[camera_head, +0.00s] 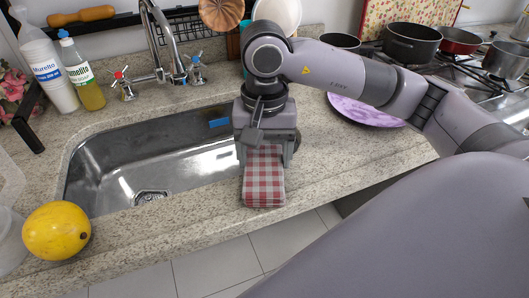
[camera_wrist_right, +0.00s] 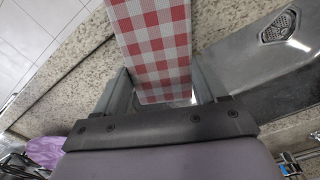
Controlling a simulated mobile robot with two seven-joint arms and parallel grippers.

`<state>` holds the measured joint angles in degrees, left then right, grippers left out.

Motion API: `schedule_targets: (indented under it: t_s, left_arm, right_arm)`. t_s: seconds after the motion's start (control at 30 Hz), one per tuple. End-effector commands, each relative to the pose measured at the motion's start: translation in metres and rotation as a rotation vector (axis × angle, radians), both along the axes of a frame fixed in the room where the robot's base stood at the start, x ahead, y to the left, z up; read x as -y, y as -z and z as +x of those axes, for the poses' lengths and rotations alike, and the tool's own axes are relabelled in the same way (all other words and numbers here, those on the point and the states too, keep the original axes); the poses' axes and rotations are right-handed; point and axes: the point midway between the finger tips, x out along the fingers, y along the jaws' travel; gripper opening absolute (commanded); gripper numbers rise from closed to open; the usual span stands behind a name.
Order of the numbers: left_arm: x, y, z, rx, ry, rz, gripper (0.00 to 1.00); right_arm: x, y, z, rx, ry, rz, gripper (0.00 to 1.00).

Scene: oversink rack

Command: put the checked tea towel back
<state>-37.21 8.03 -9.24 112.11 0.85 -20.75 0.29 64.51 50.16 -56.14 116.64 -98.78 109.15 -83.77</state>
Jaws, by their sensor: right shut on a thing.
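The red-and-white checked tea towel (camera_head: 264,180) is a folded flat strip at the right end of the sink, over the front part of the stone counter. My right gripper (camera_head: 268,148) is above its far end, with a finger on each side. It is shut on the towel; the gripped end is partly hidden by the gripper in the head view. In the right wrist view the towel (camera_wrist_right: 152,42) runs out from between the two fingers (camera_wrist_right: 163,88). I cannot tell whether the towel touches the counter. My left gripper is not in view.
The steel sink (camera_head: 110,150) lies left of my right gripper, with a tap (camera_head: 165,50) behind it. A yellow fruit (camera_head: 56,231) sits at the front left. A purple plate (camera_head: 365,112) is right of the gripper, partly behind my arm. Pots (camera_head: 412,42) stand at the back right.

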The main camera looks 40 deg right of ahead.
Motion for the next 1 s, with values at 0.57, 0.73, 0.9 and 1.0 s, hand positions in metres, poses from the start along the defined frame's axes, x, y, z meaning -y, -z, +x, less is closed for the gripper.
schedule_targets:
  t_s: [0.57,0.73,0.9,1.0]
  left_arm:
    - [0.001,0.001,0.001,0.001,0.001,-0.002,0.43]
    - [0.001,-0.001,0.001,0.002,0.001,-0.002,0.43]
    - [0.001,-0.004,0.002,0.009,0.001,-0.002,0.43]
    - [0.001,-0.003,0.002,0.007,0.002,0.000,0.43]
  right_arm:
    - [0.000,0.003,0.000,0.001,0.000,0.000,0.97]
    - [0.000,0.002,0.000,0.001,0.000,0.000,0.97]
    - [-0.001,-0.012,0.001,0.005,-0.001,0.001,0.97]
    - [-0.001,-0.033,0.001,0.007,-0.001,0.001,0.97]
